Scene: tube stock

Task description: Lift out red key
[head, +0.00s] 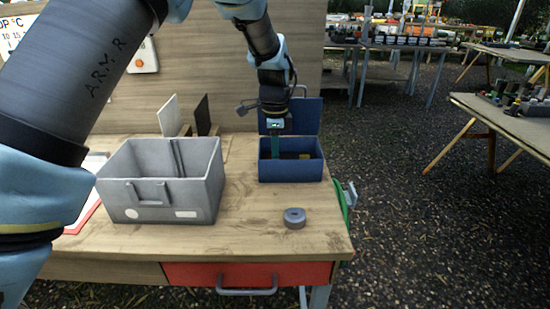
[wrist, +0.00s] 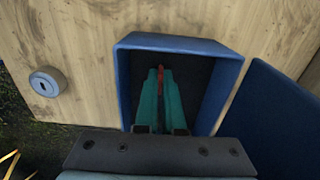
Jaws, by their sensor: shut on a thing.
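The red key (wrist: 160,72) shows in the wrist view as a small red sliver between the tips of my gripper (wrist: 160,80). My gripper is shut on it, with the teal fingers pointing down inside the blue box (wrist: 178,42). In the head view my gripper (head: 276,150) reaches into the same blue box (head: 290,172), whose lid (head: 306,116) stands open at the back. The key cannot be made out in the head view, and most of it is hidden by the fingers. I cannot tell whether it touches the box floor.
A grey open bin (head: 160,196) stands left of the blue box. A grey ring-shaped piece (head: 294,217) lies near the front right of the wooden table (head: 235,232). Upright white and black panels (head: 170,115) stand behind the bin. The table between bin and ring is clear.

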